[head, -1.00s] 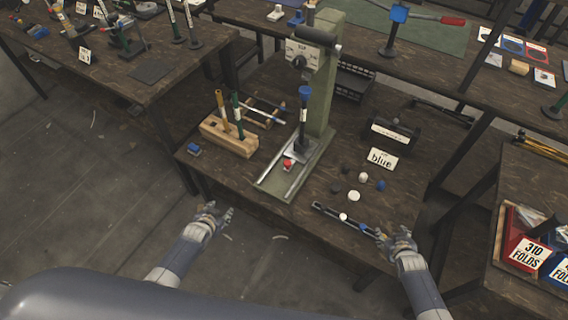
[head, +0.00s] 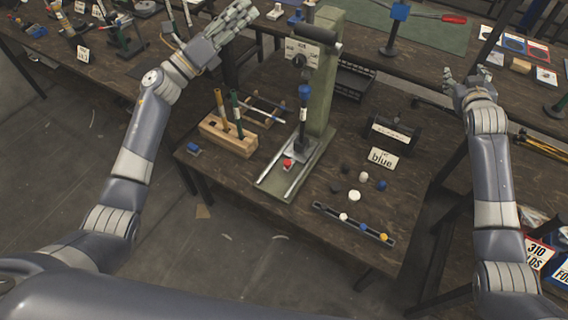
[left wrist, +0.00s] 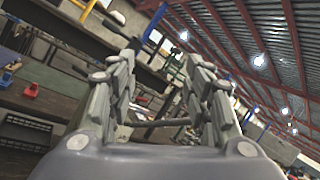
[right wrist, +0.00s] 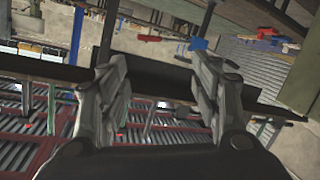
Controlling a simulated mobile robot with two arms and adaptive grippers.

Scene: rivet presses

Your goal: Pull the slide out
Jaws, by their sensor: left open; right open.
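The green rivet press (head: 322,85) stands on the middle table. Two bright rails (head: 297,178) run forward along its base. A small red part (head: 288,163) sits between the rails, by a black post with a blue top (head: 305,92). Which part is the slide cannot be told for sure. My left gripper (head: 236,22) is open and empty, raised up and left of the press head. My right gripper (head: 466,77) is open and empty, raised at the right, well away from the press. Both wrist views show spread, empty fingers (left wrist: 165,75), (right wrist: 160,70).
A wooden block with upright tools (head: 228,138) stands left of the press. The area before the rails is clear. Another table (head: 520,180) stands at the right.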

